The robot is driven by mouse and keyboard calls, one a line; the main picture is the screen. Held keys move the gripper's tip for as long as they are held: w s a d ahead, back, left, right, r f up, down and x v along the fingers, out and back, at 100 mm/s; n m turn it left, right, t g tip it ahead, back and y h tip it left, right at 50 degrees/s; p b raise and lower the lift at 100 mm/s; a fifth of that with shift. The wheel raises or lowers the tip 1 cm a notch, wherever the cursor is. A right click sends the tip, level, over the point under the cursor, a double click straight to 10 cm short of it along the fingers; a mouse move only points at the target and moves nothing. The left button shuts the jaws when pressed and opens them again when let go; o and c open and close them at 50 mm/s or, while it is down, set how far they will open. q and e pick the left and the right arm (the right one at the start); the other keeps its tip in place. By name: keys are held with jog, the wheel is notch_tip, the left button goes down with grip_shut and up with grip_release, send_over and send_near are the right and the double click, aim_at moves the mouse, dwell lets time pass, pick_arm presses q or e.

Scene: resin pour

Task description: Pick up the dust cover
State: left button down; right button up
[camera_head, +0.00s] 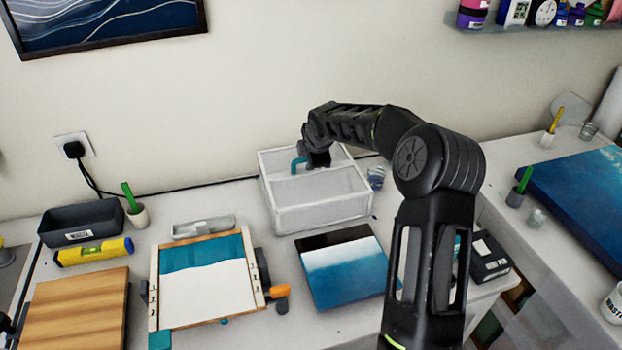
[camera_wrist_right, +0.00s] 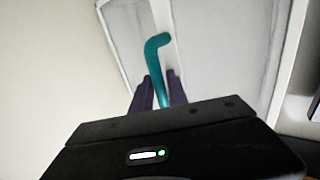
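The dust cover (camera_head: 322,212) is a pale, see-through box with white edges and a teal bent handle on top. It stands at the back of the table near the wall in the head view. My right gripper (camera_head: 312,160) reaches down to the handle (camera_head: 298,165) from above, partly hidden by its own arm. In the right wrist view, the dark fingertips of my right gripper (camera_wrist_right: 160,88) lie on both sides of the teal handle (camera_wrist_right: 158,48), against it with no visible gap. The cover's top panel (camera_wrist_right: 222,50) shows behind. My left gripper is not in view.
A blue-and-white panel (camera_head: 345,268) lies in front of the cover. A framed board (camera_head: 208,292) with an orange-handled clamp lies to the left. A small glass jar (camera_head: 376,177) stands close to the cover's right side. A black scale-like device (camera_head: 488,262) is at right.

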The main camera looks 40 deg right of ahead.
grip_shut()
dwell(1.3)
